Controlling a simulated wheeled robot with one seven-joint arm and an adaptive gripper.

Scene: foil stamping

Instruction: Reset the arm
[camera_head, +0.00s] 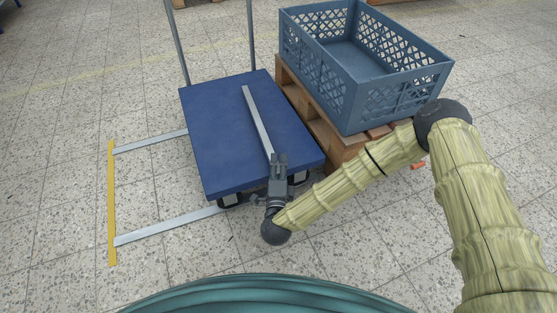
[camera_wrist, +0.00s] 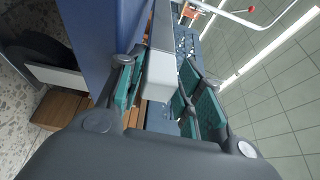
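My gripper (camera_head: 279,156) is at the near end of a long pale metal bar (camera_head: 258,121) that lies lengthwise over the blue cart deck (camera_head: 215,125). In the wrist view the bar's end (camera_wrist: 160,76) shows between the two teal-padded fingers of my gripper (camera_wrist: 158,90). The fingers stand apart on either side of it and look open, with no clear grip on the bar. Whether a pad touches the bar is hard to see. My arm reaches in from the right, bent at the elbow.
A blue slatted crate (camera_head: 402,98) stands on a wooden pallet (camera_head: 317,122), close right of the cart and near my elbow. White strips (camera_head: 165,228) and a yellow strip (camera_head: 112,205) mark the floor at left. Open tiled floor (camera_head: 60,200) lies farther left.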

